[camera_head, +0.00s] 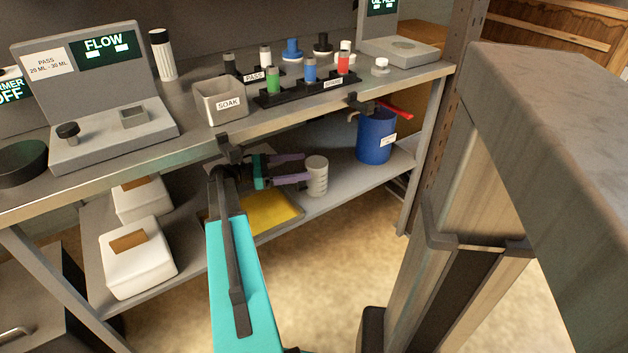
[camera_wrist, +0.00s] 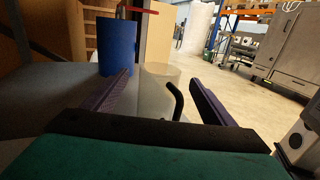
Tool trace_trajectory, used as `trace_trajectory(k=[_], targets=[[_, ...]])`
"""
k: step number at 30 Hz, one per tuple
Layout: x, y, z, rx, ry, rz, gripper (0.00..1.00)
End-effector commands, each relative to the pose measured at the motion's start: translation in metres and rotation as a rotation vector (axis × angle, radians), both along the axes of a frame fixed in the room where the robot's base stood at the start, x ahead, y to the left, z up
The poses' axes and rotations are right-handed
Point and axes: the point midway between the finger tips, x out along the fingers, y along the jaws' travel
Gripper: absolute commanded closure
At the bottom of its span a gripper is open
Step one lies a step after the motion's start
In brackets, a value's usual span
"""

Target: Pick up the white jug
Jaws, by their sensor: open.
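The white jug (camera_head: 317,177) stands upright on the lower shelf, a small ribbed pale cylinder. In the wrist view the jug (camera_wrist: 158,90) shows as a pale cylinder with a dark curved handle on its right side. My gripper (camera_head: 306,169) reaches over the lower shelf from the left with its purple fingers spread. In the wrist view my gripper (camera_wrist: 160,77) is open, and the jug appears centred between the fingers. In the head view the jug is at the fingertips. I cannot tell whether either finger touches it.
A blue container (camera_head: 376,138) with a red lever stands on the lower shelf, right of the jug. A yellow tray (camera_head: 268,212) lies below my gripper. White boxes (camera_head: 137,258) sit at the left. The upper shelf (camera_head: 300,124) with bottle racks overhangs my arm.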

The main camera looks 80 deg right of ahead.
Motion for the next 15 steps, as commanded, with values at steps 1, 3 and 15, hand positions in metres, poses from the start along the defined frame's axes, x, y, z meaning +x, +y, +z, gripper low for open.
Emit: trace_trajectory(k=[1, 3, 15], targets=[[-0.001, 0.000, 0.000, 0.000, 0.000, 0.000, 0.22], [-0.005, -0.001, -0.001, 0.000, 0.000, -0.001, 0.22], [-0.045, -0.015, -0.001, -0.001, 0.000, -0.003, 0.22]])
